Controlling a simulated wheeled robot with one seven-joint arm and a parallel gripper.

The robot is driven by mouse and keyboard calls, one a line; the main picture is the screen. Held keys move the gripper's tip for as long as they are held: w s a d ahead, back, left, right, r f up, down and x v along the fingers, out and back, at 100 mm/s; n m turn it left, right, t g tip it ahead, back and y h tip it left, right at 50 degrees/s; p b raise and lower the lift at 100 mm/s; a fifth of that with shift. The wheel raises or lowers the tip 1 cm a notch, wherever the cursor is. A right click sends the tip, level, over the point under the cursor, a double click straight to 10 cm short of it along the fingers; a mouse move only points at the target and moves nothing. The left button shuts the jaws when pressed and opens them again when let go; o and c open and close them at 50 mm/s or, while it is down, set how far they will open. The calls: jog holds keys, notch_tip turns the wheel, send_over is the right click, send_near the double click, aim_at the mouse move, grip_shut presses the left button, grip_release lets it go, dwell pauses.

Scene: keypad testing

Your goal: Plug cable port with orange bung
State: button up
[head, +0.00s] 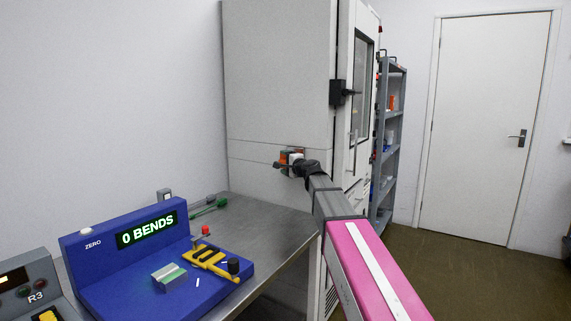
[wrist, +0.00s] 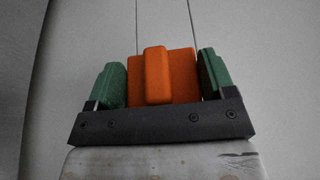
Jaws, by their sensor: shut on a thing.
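My gripper (wrist: 162,80) is shut on the orange bung (wrist: 163,76), which sits between its two green finger pads in the wrist view. In the head view my gripper (head: 291,160) is held out at the side of the tall white cabinet (head: 280,80), low on that wall. A bit of the orange bung (head: 283,158) shows there. I cannot tell whether the bung touches the cabinet wall or stands apart from it. I see no open cable port in either view; it may be hidden behind the bung and gripper.
A steel bench (head: 262,232) stands below and left of my arm. It holds a blue bend tester (head: 125,270) reading "0 BENDS" and green-handled tools (head: 210,205). A grey shelf rack (head: 388,140) and a closed white door (head: 483,125) stand at right, with open floor before them.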

jog(key=shift+w+d, duration=0.7)
jog(key=shift+w, duration=0.35)
jog(key=shift+w+d, duration=0.65)
jog(key=shift+w, duration=0.35)
dwell(0.5)
jog(key=o, duration=0.9)
jog(key=v, duration=1.1)
